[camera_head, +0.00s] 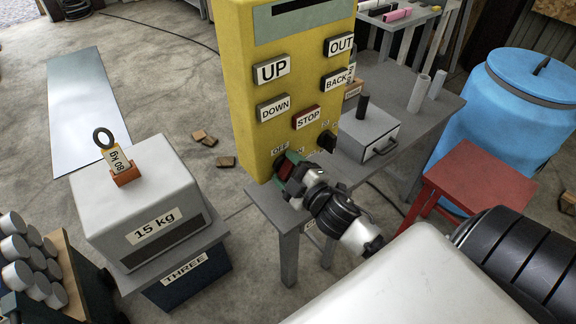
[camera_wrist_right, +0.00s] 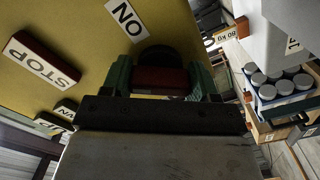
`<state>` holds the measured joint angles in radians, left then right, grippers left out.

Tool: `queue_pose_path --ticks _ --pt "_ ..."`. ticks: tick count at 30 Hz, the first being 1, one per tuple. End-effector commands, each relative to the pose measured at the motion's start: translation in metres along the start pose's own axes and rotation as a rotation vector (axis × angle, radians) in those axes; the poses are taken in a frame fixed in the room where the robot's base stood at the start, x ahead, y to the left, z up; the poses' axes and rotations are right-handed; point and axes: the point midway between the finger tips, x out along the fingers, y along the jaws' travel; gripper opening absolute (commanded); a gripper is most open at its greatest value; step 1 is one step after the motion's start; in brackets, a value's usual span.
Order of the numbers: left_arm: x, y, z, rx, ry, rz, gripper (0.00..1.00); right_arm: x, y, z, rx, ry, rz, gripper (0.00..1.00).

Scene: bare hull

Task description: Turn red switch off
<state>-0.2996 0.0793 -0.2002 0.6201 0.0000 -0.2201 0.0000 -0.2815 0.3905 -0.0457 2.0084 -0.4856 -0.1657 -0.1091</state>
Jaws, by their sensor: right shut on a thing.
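The yellow control box (camera_head: 250,90) stands upright on a grey table, with UP, OUT, DOWN, BACK and STOP buttons on its face. The red switch (camera_wrist_right: 160,78) is low on this face, between the green fingertips of my right gripper (camera_wrist_right: 162,82) in the right wrist view. An ON label (camera_wrist_right: 126,20) shows beside it there. In the head view my right gripper (camera_head: 288,170) reaches the lower left of the box, just below an OFF label (camera_head: 280,150), and mostly covers the switch. The right gripper is shut on the red switch. My left gripper is not in view.
A black knob (camera_head: 327,141) sits right of the switch. A 15 kg block (camera_head: 140,200) stands on the left. A grey drawer box (camera_head: 368,135), red stool (camera_head: 478,178) and blue barrel (camera_head: 525,95) are on the right.

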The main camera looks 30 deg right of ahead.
Motion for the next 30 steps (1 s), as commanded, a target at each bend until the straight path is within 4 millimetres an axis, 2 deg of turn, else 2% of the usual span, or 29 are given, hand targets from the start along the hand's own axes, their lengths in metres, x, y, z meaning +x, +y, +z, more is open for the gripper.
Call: queue_pose_path --ticks 15,21,30 --pt "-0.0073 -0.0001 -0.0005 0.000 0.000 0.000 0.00 0.0001 0.0003 -0.0003 -0.445 0.001 0.000 0.36" --pt "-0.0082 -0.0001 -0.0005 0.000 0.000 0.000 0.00 0.0001 0.0002 -0.0001 -0.554 0.001 0.000 0.36" --pt "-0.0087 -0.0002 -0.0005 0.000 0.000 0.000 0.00 0.0001 -0.0002 -0.0001 -0.630 0.001 0.000 0.36"
